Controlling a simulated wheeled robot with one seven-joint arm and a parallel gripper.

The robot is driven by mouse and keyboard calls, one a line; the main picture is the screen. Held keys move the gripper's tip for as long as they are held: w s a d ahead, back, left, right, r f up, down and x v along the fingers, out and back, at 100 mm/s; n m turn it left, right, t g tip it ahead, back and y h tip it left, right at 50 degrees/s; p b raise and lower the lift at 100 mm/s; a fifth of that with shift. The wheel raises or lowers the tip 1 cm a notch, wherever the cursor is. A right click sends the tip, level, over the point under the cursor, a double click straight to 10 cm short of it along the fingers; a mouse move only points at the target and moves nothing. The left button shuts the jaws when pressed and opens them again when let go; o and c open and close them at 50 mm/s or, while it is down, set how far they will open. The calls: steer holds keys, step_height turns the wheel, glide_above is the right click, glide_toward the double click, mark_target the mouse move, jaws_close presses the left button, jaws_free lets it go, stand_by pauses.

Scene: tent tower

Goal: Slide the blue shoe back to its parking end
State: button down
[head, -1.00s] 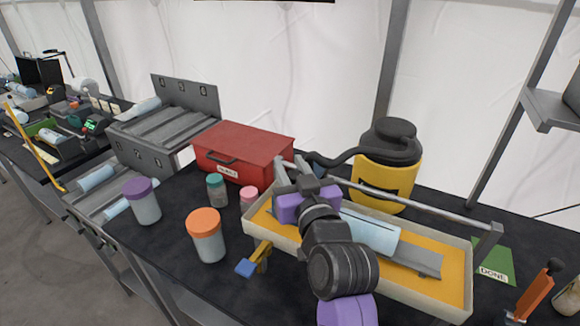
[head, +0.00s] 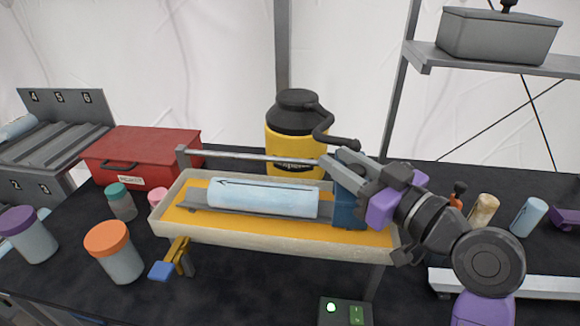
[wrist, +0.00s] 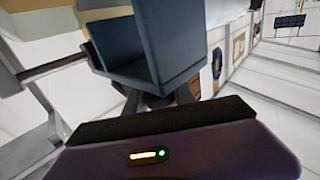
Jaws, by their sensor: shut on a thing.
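The blue shoe (head: 347,211) is a dark blue block at the right end of the long tray (head: 270,236), below the grey rail (head: 250,157). My gripper (head: 349,178) is shut on its upper part, reaching in from the right. A pale blue cylinder (head: 262,196) with an arrow mark lies along a grey cradle in the tray, left of the shoe. A small gap appears between them. In the wrist view, a blue-grey angled piece, which looks like the shoe (wrist: 150,45), fills the upper middle; the fingertips are not clear there.
A yellow jug (head: 292,150) with a black lid stands behind the tray. A red case (head: 140,155), an orange-lidded jar (head: 113,252) and a blue-tipped yellow lever (head: 172,262) are left and front. A switch box (head: 345,311) with a lit green light sits in front.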

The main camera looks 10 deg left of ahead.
steer(key=d+b, duration=0.1)
steer(key=d, duration=0.5)
steer(key=shift+s+d+f, duration=0.1)
steer(key=shift+d, duration=0.1)
steer(key=c, duration=1.4)
jaws_free()
steer(key=shift+o, duration=0.2)
steer(key=shift+s+d, duration=0.1)
steer(key=shift+d, duration=0.05)
steer(key=b+v, duration=0.1)
steer(key=v, duration=0.6)
steer(key=shift+s+d, duration=0.15)
steer(key=shift+s, duration=0.1)
